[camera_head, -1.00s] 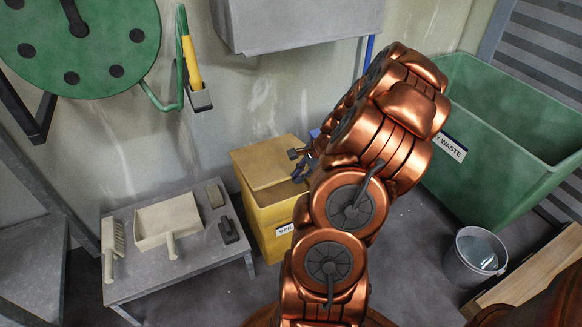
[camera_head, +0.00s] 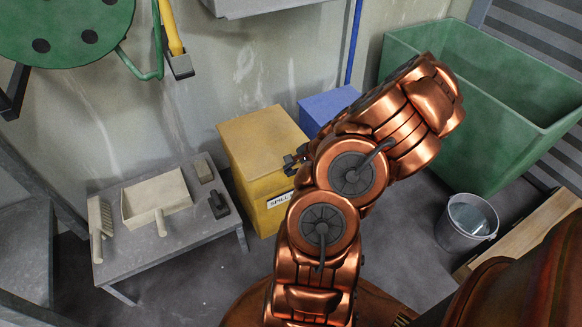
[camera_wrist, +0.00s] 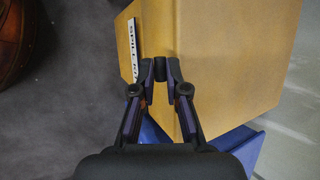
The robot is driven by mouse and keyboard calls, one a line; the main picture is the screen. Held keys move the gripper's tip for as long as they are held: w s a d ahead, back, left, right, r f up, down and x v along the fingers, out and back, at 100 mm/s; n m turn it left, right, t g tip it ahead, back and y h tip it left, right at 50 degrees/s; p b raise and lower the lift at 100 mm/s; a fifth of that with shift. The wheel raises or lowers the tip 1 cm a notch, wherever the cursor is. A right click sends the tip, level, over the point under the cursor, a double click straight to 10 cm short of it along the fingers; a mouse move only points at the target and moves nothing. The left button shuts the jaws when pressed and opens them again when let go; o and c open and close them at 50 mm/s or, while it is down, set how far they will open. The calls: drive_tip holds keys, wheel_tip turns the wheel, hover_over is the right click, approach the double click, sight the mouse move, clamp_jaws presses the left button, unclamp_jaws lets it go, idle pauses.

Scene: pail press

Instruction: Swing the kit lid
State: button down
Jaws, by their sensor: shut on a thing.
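The spill kit is a yellow box (camera_head: 262,196) with a "SPILL" label on its front, standing on the floor by the wall. Its yellow lid (camera_head: 258,138) lies over the top, flat or nearly so; I cannot tell whether it is fully seated. My gripper (camera_head: 297,160) is at the lid's right front edge, partly hidden by my arm. In the wrist view my gripper (camera_wrist: 160,70) is shut on a small dark handle (camera_wrist: 160,62) at the edge between the lid (camera_wrist: 225,50) and the labelled front.
A blue box (camera_head: 328,106) stands right behind the kit. A grey table (camera_head: 190,228) with a brush and dustpan stands left. A green waste bin (camera_head: 450,130) and a grey bucket (camera_head: 467,222) are at right. Bare floor lies before the kit.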

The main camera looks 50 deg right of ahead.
drive_tip(key=c, duration=1.4)
unclamp_jaws()
drive_tip(key=shift+s+f, duration=0.3)
drive_tip(key=shift+f, duration=0.1)
drive_tip(key=shift+o, duration=1)
drive_tip(key=shift+w+r, duration=0.1)
drive_tip(key=shift+r, duration=0.1)
drive_tip(key=v, duration=1.1)
drive_tip(key=shift+s+r, duration=0.25)
drive_tip(key=shift+r, duration=0.05)
drive_tip(key=shift+d, duration=0.1)
